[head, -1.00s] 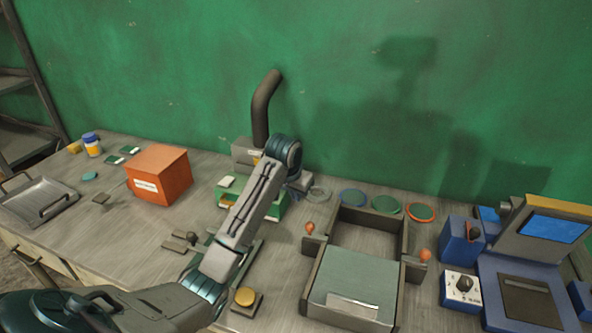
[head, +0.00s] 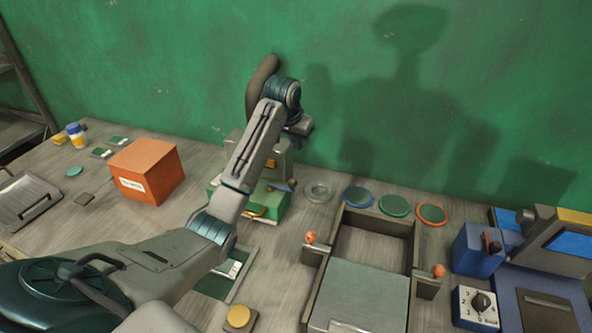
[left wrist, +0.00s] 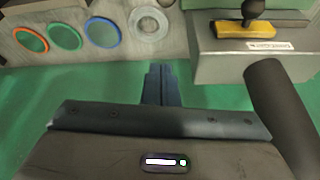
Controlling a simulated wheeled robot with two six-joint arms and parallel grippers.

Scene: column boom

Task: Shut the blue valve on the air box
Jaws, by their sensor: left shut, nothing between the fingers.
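The likely air box is a grey box (head: 283,165) with a dark bent pipe (head: 258,82) at the back of the bench, partly hidden behind my left arm. In the left wrist view, a grey box (left wrist: 222,68) carries a yellow plate (left wrist: 230,29) with a dark knob (left wrist: 253,9) and a white label, beside the dark pipe (left wrist: 280,115). I cannot clearly make out a blue valve. My right gripper is not in view.
Several coloured discs, including a blue-rimmed one (head: 358,197), lie to the right. An open tray (head: 312,280) is nearer. An orange box (head: 146,170) stands left, a blue console (head: 545,290) right.

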